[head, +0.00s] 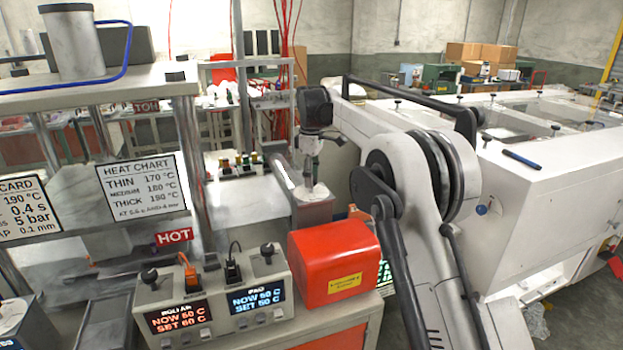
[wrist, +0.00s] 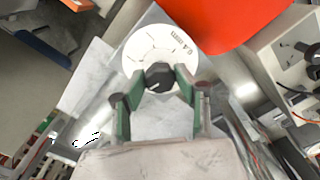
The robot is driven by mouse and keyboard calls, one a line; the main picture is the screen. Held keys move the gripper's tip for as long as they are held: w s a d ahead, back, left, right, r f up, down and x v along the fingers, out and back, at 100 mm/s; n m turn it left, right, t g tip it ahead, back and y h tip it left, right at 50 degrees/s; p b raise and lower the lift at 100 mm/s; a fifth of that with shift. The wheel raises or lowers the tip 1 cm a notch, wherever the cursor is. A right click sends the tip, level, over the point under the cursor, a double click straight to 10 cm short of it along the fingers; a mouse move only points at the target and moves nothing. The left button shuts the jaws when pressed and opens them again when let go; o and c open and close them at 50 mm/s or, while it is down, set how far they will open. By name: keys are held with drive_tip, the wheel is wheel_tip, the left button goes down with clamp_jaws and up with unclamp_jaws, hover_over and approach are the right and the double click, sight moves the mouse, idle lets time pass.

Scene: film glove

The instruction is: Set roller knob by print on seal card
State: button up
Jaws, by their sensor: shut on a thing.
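The seal card (head: 22,208) is cut off at the left edge of the head view. Its print shows 190 °C, 0.4 s, 5 bar and a small mm value. The control box (head: 215,305) has a ROLLER display, NOW 60 C and SET 60 C, with a black knob (head: 149,277) above it. My gripper (head: 311,188) is at a metal block (head: 316,212) behind the red box. In the wrist view my gripper (wrist: 156,82) is shut on a black knob (wrist: 158,72) on a white round dial (wrist: 145,45) with tick marks and mm print. The knob's white pointer line faces lower left.
A PAD display (head: 257,301) reads NOW 60 C, SET 60 C. The red box (head: 335,262) stands between my gripper and the control box. A HOT sign (head: 174,237) and a heat chart (head: 142,187) are on the press at left.

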drive_tip(key=shift+n, duration=1.2)
drive_tip(key=o, duration=1.1)
wheel_tip(320, 180, up, 12)
